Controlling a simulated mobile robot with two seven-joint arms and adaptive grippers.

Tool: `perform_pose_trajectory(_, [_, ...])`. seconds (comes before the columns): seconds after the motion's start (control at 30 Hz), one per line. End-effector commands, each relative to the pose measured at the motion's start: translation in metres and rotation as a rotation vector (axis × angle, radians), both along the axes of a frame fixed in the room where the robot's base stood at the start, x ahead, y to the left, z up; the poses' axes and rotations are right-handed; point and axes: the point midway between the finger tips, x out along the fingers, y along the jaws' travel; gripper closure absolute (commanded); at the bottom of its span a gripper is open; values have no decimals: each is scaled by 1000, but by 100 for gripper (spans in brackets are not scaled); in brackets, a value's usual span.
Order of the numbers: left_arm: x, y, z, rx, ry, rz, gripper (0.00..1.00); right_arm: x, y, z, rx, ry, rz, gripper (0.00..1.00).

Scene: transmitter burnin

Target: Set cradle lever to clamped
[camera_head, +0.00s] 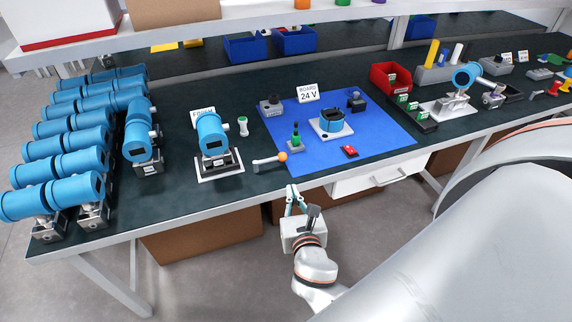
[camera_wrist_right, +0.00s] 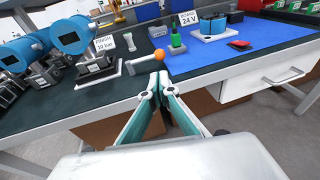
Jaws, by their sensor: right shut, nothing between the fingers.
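The cradle lever (camera_head: 267,163) is a pale grey arm with an orange ball knob (camera_head: 282,157), lying near the bench's front edge. In the right wrist view, the orange knob (camera_wrist_right: 160,55) shows just beyond my fingertips. The lever is to the right of a cradle (camera_head: 221,168) that holds a blue transmitter (camera_head: 212,134) upright. My right gripper (camera_head: 292,189) is shut and empty, in front of the bench edge and a little short of the knob; it also shows in the right wrist view (camera_wrist_right: 157,82). My left gripper is not in view.
A blue mat (camera_head: 385,138) with a "BOARD 24 V" sign (camera_head: 308,93) lies right of the lever. Several blue transmitters (camera_head: 75,142) crowd the bench's left end. A white drawer (camera_head: 380,176) hangs under the bench front.

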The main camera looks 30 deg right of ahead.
Motion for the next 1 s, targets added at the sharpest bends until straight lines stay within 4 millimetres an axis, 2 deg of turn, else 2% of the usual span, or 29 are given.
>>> perform_pose_trajectory(0.23, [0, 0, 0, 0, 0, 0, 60, 1, 0, 0, 3, -1, 0, 100])
perform_pose_trajectory(0.37, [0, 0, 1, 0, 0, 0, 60, 10, -4, -2, 3, -3, 1, 100])
perform_pose_trajectory(0.8, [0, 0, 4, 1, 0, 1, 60, 83, -37, -17, 5, -2, 1, 100])
perform_pose_trajectory(1.0, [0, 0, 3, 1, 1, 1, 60, 110, -50, -23, 7, -3, 1, 100])
